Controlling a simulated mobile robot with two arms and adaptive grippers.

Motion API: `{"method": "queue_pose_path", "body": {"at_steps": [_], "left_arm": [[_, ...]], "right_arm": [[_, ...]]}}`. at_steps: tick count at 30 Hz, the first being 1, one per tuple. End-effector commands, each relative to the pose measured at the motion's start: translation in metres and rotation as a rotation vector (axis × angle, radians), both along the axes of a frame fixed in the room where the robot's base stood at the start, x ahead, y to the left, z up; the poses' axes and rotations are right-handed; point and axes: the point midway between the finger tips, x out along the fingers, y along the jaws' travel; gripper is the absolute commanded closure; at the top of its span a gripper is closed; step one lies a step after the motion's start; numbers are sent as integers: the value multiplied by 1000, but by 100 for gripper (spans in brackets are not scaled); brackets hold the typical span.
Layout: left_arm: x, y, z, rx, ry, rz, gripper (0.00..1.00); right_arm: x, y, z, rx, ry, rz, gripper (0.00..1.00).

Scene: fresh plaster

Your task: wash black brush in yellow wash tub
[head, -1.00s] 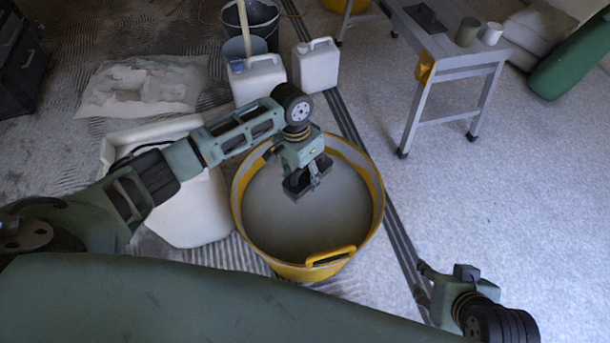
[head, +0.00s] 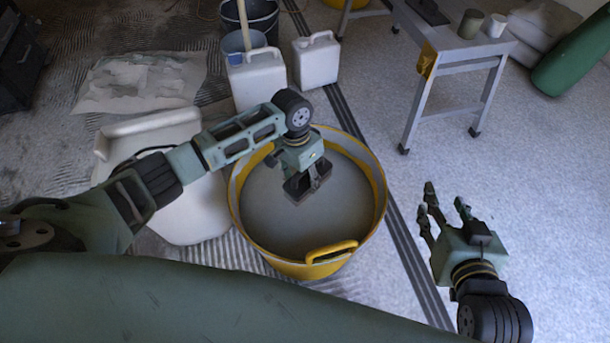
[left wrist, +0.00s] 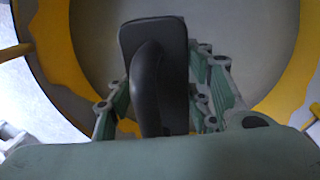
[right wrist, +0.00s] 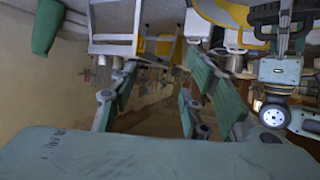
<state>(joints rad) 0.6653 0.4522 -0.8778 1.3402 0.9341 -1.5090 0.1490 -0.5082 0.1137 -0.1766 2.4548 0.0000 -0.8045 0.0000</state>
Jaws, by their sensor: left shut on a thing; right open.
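The yellow wash tub (head: 318,263) stands on the floor in the middle of the head view, holding grey liquid (head: 325,215). My left gripper (head: 303,182) is over the tub, shut on the black brush (head: 296,192). In the left wrist view the brush (left wrist: 152,75) shows a dark rectangular block and a curved handle between the fingers (left wrist: 165,105), with the tub's yellow rim (left wrist: 60,60) around it. I cannot tell whether the brush touches the liquid. My right gripper (head: 445,208) is open and empty, to the right of the tub above the floor.
A white container (head: 190,215) stands close left of the tub. Two white jugs (head: 257,85) (head: 318,62) and dark buckets (head: 262,20) stand behind it. A grey trestle table (head: 465,50) with two cups is at the back right. The floor right of the tub is clear.

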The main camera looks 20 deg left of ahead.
Motion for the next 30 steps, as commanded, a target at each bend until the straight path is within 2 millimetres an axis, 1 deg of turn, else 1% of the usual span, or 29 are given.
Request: {"method": "queue_pose_path", "body": {"at_steps": [1,6,15,22,30], "left_arm": [[0,0,-5,-1,1,1,92],[0,0,-17,-1,1,2,92],[0,0,-36,-1,0,0,92],[0,0,-50,-1,1,2,92],[0,0,-66,-1,1,1,92]], "right_arm": [[4,2,4,8,-32,2,57],[14,7,25,33,-141,9,57],[26,16,65,83,-337,22,57],[29,21,97,122,-490,31,57],[25,25,134,170,-673,41,57]]}}
